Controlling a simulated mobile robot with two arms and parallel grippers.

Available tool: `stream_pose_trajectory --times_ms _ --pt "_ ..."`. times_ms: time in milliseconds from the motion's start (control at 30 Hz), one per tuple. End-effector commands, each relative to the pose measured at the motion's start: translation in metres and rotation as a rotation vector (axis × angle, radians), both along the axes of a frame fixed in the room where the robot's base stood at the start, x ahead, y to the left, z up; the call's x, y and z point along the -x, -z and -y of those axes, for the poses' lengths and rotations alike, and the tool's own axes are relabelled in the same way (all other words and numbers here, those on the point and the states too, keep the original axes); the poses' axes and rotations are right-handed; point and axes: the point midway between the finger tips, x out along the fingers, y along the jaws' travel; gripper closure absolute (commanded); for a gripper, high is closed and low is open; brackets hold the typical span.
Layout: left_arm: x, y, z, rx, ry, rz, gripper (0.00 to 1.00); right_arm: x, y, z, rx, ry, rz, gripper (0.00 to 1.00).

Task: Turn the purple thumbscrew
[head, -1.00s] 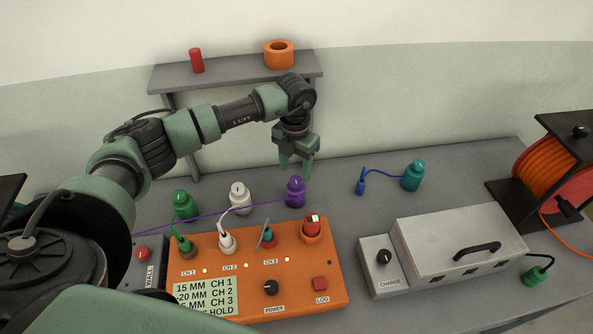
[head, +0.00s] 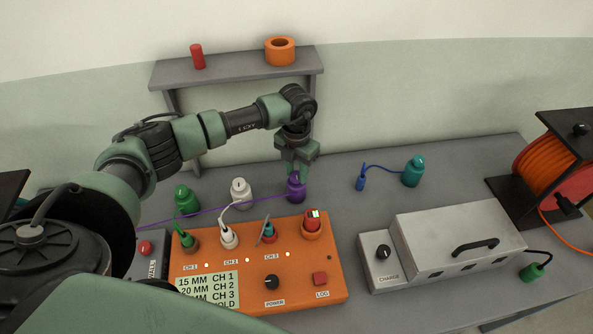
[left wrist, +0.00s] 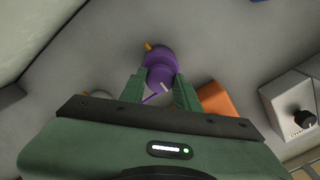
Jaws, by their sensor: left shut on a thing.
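The purple thumbscrew (head: 296,187) stands upright on the grey bench, behind the orange box; its top is hidden by my gripper in the head view. My left gripper (head: 297,177) points down over it, with its green fingers shut on its upper part. In the left wrist view the purple thumbscrew (left wrist: 160,70) sits between the two fingertips (left wrist: 160,82), and a pale mark shows on its top. A thin purple cord runs from it to the left. My right gripper is not in view.
The orange box (head: 330,265) with plugs, a knob and a screen stands in front. Green (head: 186,199), white (head: 240,192) and teal (head: 414,172) bottle-shaped pieces stand on the bench. A metal case (head: 455,240) and an orange cable reel (head: 548,165) are at right. A shelf (head: 235,72) stands behind.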

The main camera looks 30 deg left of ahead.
Motion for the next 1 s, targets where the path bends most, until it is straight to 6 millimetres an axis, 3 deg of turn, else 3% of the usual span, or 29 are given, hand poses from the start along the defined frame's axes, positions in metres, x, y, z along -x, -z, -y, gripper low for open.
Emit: stream_pose_trajectory --times_ms 267,700,1000 --pt "-0.001 0.003 -0.001 -0.001 0.11 0.002 1.0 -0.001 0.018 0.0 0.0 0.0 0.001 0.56" --pt "-0.001 0.004 -0.001 -0.001 0.47 0.003 1.0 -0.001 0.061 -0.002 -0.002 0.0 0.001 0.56" --pt "-0.001 0.002 0.0 -0.001 0.669 0.003 1.0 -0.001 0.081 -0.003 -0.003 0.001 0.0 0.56"
